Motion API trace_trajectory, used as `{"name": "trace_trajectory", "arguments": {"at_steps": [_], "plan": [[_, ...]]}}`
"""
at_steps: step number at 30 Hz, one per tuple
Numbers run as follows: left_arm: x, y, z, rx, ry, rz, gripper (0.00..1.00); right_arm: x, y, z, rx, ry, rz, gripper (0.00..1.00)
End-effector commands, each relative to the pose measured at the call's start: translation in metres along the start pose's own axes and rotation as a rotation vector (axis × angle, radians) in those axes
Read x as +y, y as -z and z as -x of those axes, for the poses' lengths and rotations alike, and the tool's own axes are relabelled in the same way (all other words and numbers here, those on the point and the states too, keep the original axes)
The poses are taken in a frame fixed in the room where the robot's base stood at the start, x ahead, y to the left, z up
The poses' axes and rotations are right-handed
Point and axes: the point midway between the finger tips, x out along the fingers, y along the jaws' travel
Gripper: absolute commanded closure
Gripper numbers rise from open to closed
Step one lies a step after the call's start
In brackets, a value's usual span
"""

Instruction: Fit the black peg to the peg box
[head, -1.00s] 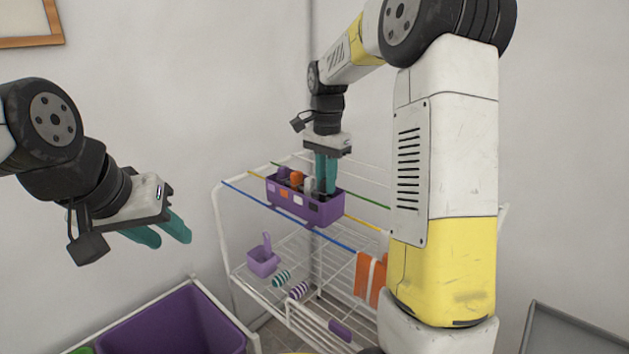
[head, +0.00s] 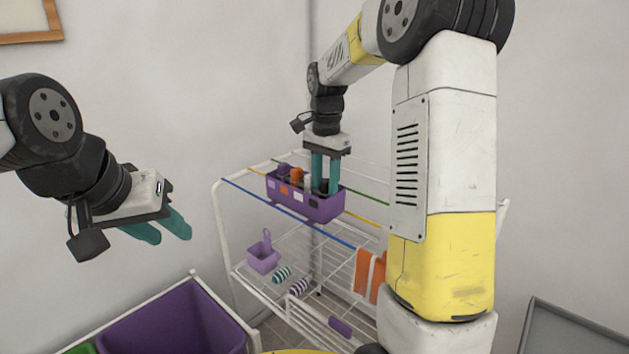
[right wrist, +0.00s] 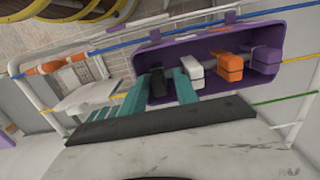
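The purple peg box (head: 300,204) stands on the top rails of the drying rack. My right gripper (head: 326,188) points down into its right end, its teal fingers spread apart. In the right wrist view the black peg (right wrist: 157,82) sits in the box at one end, between the open fingers (right wrist: 161,82). Beside it in a row are a white peg (right wrist: 190,72), an orange peg (right wrist: 227,68) and a purple peg (right wrist: 265,60). How deep the black peg sits is not clear. My left gripper (head: 172,237) is open and empty at the left, away from the box.
The white drying rack (head: 225,222) holds an orange cloth (head: 368,272), a lilac small basket (head: 262,262) and striped rolls (head: 299,287) lower down. A purple bin (head: 185,325) stands at the front left. A grey panel (head: 575,340) is at the right. Walls close in behind the rack.

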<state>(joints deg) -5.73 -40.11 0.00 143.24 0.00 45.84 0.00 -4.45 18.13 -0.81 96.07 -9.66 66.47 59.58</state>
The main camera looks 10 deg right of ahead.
Motion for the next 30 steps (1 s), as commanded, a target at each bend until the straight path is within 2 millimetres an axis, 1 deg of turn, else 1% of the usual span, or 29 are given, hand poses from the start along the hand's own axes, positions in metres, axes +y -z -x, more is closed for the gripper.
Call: {"name": "trace_trajectory", "arguments": {"at_steps": [8, 11, 14, 21, 24, 27, 30], "plan": [[0.0, 0.0, 0.0, 0.0, 0.0, 0.0, 0.64, 0.002, 0.0, 0.0, -0.002, -0.006, -0.002, 0.58], [0.0, 0.0, 0.0, 0.0, 0.0, 0.0, 0.64, 0.002, 0.001, 0.003, -0.001, -0.006, -0.002, 0.58], [0.0, 0.0, 0.0, 0.0, 0.0, 0.0, 0.64, 0.002, 0.001, 0.015, 0.001, -0.004, -0.002, 0.58], [0.0, 0.0, 0.0, 0.0, 0.0, 0.0, 0.64, 0.0, 0.001, 0.056, 0.001, -0.001, 0.0, 0.58], [0.0, 0.0, 0.0, 0.0, 0.0, 0.0, 0.64, -0.001, 0.001, 0.069, 0.001, -0.001, 0.0, 0.58], [0.0, 0.0, 0.0, 0.0, 0.0, 0.0, 0.64, 0.0, 0.0, 0.076, 0.0, -0.002, 0.0, 0.58], [0.0, 0.0, 0.0, 0.0, 0.0, 0.0, 0.64, 0.0, 0.0, 0.078, 0.0, -0.002, 0.0, 0.58]]}}
